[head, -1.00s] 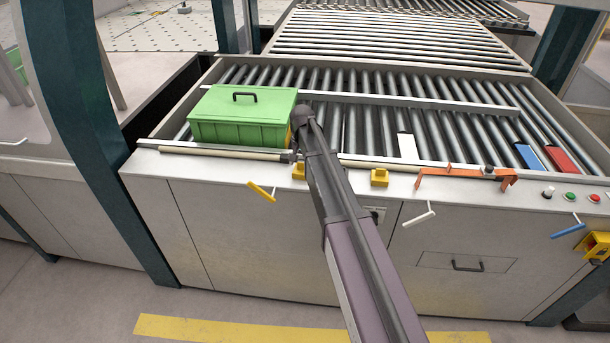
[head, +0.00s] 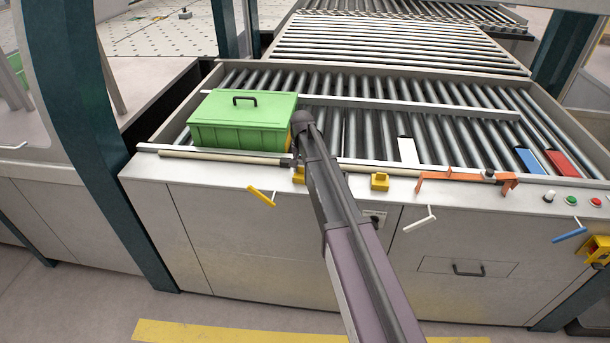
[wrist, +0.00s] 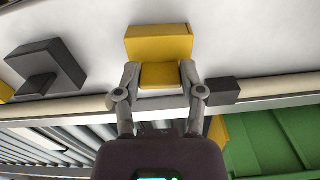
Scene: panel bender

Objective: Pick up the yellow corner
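The yellow corner (wrist: 160,42) lies on the pale front ledge of the panel bender; its wider block and smaller near part (wrist: 160,75) show in the wrist view. My gripper (wrist: 160,77) has one finger on each side of the smaller part, very close to it. I see no clear grip, and contact is hard to judge. In the head view the yellow corner (head: 299,175) shows beside my arm, which hides my fingers.
A green lidded box (head: 240,122) stands on the rollers just left of my arm. A second yellow piece (head: 379,181) and an orange bracket (head: 466,178) lie along the ledge to the right. Coloured handles hang on the front.

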